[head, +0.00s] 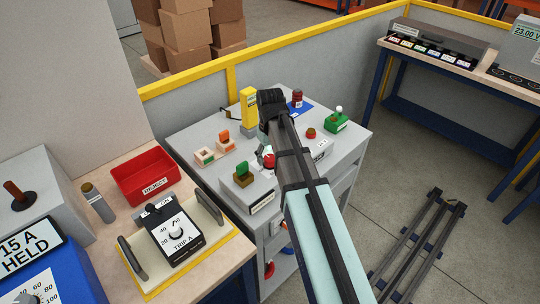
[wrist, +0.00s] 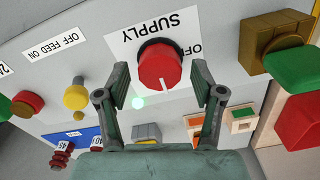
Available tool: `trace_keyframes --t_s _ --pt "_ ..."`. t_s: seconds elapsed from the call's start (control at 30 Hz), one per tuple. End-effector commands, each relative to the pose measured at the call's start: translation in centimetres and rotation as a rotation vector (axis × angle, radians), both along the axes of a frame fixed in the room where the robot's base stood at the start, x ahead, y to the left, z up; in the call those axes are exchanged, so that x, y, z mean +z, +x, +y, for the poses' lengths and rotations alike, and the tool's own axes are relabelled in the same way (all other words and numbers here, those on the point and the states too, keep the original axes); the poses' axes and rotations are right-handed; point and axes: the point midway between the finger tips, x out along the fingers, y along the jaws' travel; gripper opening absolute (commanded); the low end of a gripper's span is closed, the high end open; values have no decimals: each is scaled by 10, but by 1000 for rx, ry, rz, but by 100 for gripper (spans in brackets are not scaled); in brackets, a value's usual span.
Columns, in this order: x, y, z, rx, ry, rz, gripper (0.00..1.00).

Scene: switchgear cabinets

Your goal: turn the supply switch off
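The supply switch is a round red knob (wrist: 158,66) with a black base on a grey panel, in the upper middle of the wrist view. Its white pointer line points down in that picture. An upside-down SUPPLY label (wrist: 168,22) is above it, and an OFF mark (wrist: 195,47) is partly hidden at its right. My gripper (wrist: 160,86) is open, with one finger on each side of the knob and a visible gap at both sides. In the head view my arm covers much of the switch area.
A yellow knob (wrist: 75,97) under an OFF FEED ON label and a red button (wrist: 25,104) are left in the wrist view. A red reject bin (head: 145,178) stands left.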

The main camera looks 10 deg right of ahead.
Motion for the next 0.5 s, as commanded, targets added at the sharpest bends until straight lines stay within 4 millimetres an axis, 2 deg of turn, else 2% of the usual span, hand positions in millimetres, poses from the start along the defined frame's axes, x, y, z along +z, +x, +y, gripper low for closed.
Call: trace_keyframes --t_s 0.03,0.1,0.13,0.5 --pt "0 0 0 0 0 0 43" --pt "0 0 0 0 0 0 18" --pt "0 0 0 0 0 0 11" --pt "0 0 0 27 1 1 11"
